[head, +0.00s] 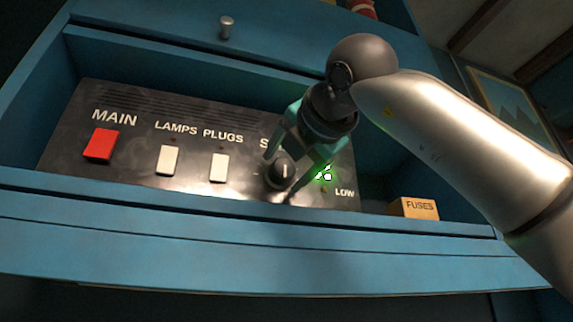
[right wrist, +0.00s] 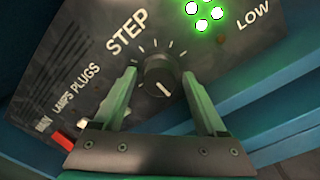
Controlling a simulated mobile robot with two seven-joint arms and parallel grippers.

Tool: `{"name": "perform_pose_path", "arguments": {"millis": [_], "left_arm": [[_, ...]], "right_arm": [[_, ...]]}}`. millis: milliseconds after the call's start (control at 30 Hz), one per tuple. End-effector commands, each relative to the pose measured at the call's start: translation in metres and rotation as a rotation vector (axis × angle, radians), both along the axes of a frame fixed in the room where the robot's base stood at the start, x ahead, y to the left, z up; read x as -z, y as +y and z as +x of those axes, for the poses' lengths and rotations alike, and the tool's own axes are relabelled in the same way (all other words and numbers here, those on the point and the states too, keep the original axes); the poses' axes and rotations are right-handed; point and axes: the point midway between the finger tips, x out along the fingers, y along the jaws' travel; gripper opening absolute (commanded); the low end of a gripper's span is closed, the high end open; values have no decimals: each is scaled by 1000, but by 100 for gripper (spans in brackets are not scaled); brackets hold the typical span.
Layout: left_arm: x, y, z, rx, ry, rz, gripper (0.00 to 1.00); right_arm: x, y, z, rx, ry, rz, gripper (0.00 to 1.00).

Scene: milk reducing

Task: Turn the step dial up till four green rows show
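The step dial (head: 281,171) is a round dark knob with a white pointer line, on a black panel (head: 130,182). In the right wrist view the dial (right wrist: 161,76) sits between my right gripper's fingers (right wrist: 161,82), with a visible gap on each side. Its pointer line is toward the bottom of that picture. In the head view my right gripper (head: 280,173) is at the dial, open. Green lights (head: 323,174) glow beside the dial above the word LOW, partly hidden by my gripper. In the right wrist view the lights (right wrist: 204,14) are cut by the top edge, so I cannot tell all rows.
A red MAIN switch (head: 101,144), a LAMPS switch (head: 168,160) and a PLUGS switch (head: 218,167) are left of the dial. A FUSES box (head: 414,208) stands right of the panel. The blue cabinet's front ledge (head: 200,225) runs below; its side walls enclose the panel.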

Motion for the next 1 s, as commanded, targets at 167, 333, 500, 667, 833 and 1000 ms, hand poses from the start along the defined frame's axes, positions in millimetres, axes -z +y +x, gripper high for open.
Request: {"name": "perform_pose_path", "arguments": {"millis": [167, 333, 500, 667, 833, 1000], "left_arm": [[0, 0, 0, 0, 0, 0, 50], [1, 0, 0, 0, 0, 0, 50], [11, 0, 0, 0, 0, 0, 50], [26, 0, 0, 0, 0, 0, 50], [37, 0, 0, 0, 0, 0, 50], [44, 0, 0, 0, 0, -1, 50]], "right_arm": [[0, 0, 0, 0, 1, 0, 82], [1, -1, -2, 0, 1, -1, 82], [2, -8, -21, -1, -2, 1, 82], [4, -20, -56, -1, -5, 1, 82], [4, -35, -95, 1, -5, 0, 82], [4, -45, -124, 1, -2, 0, 82]]}}
